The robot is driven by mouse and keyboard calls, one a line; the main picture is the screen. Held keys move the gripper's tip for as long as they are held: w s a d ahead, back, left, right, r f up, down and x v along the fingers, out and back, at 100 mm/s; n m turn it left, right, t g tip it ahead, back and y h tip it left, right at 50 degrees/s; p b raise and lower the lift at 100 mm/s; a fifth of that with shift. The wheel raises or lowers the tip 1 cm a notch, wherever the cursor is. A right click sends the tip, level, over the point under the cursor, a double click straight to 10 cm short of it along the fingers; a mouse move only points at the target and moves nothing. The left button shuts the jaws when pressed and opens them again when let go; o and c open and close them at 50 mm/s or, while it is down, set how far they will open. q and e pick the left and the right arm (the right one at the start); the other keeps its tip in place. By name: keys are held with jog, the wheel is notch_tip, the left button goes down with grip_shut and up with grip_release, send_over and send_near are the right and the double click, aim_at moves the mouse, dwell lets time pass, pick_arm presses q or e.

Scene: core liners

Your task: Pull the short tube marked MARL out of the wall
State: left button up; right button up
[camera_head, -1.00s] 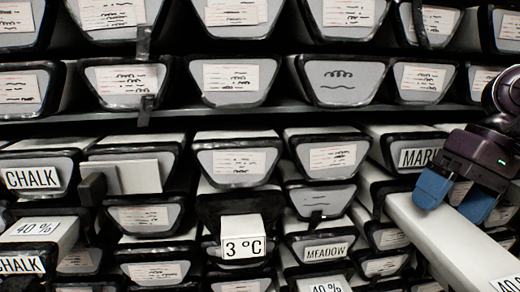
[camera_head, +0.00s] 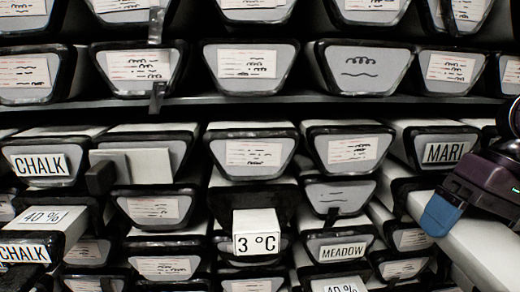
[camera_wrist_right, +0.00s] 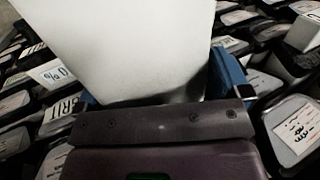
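The MARL label (camera_head: 447,153) is on the dark-rimmed end of a tube in the wall, at the right of the head view. My right gripper (camera_head: 462,225) is below and in front of it, over a pale projecting tube (camera_head: 488,258). One blue finger shows there; the other is hidden or out of frame. In the right wrist view the fingers are wide apart (camera_wrist_right: 158,92), with a large pale tube surface (camera_wrist_right: 135,45) between and beyond them. I cannot tell whether they touch it or which tube it is. My left gripper is not in view.
The wall is densely packed with dark-rimmed tube ends. Projecting tubes include the 3 °C one (camera_head: 257,233) at the centre and the 40 % one (camera_head: 42,222) at the left. A dark shelf edge (camera_head: 200,104) crosses above.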

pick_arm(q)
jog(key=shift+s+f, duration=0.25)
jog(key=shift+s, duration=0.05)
pick_arm(e)
jog(key=c, duration=0.9)
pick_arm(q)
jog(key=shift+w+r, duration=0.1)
pick_arm(e)
jog(key=shift+r, duration=0.1)
